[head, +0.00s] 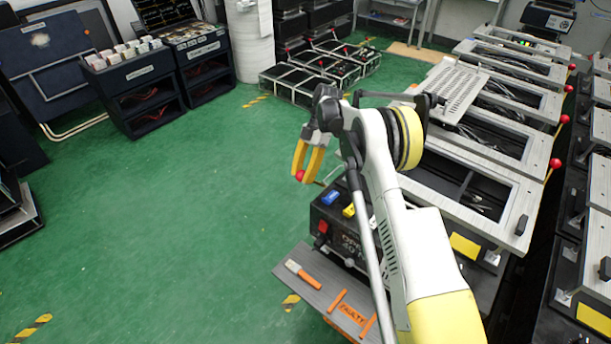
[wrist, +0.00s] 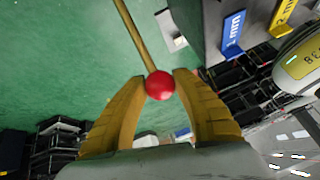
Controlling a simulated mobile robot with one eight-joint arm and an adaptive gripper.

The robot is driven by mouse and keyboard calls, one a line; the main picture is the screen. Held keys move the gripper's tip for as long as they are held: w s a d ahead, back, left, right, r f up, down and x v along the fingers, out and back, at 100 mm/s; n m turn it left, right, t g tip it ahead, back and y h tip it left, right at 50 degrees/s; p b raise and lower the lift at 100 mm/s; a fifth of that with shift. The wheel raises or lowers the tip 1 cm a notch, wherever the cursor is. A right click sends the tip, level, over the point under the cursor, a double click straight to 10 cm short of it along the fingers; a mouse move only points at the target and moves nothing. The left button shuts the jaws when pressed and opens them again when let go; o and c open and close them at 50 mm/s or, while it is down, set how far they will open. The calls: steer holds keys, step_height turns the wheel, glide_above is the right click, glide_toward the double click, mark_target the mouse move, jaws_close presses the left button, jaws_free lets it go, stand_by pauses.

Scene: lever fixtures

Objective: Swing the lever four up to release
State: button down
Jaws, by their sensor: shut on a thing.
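My gripper (head: 307,160) has yellow fingers, which also fill the lower part of the wrist view (wrist: 159,100). It is shut on the red ball knob of a lever. The red knob (head: 300,176) sits between the fingertips; in the wrist view the knob (wrist: 160,85) is at the centre. A thin yellow lever rod (wrist: 134,36) runs from the knob to the upper left in the wrist view. In the head view my arm and the fixture hide most of the rod. I cannot read a number on this lever.
A dark box with blue (head: 331,198) and yellow (head: 349,210) tags stands below right of my gripper. A grey board marked FAULTY (head: 352,312) lies in front. Fixtures with other red-knobbed levers (head: 555,163) line the right. Green floor (head: 180,230) is clear at left.

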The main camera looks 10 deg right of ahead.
steer(key=shift+d, duration=0.1)
steer(key=c, duration=0.9)
jaws_free()
steer(key=shift+c, duration=0.2)
steer(key=shift+w+d+r, duration=0.1)
steer(key=shift+r, duration=0.05)
steer(key=v, duration=1.1)
steer(key=shift+r, duration=0.35)
steer(key=shift+w+d+r, duration=0.1)
steer(key=shift+w+d, duration=0.05)
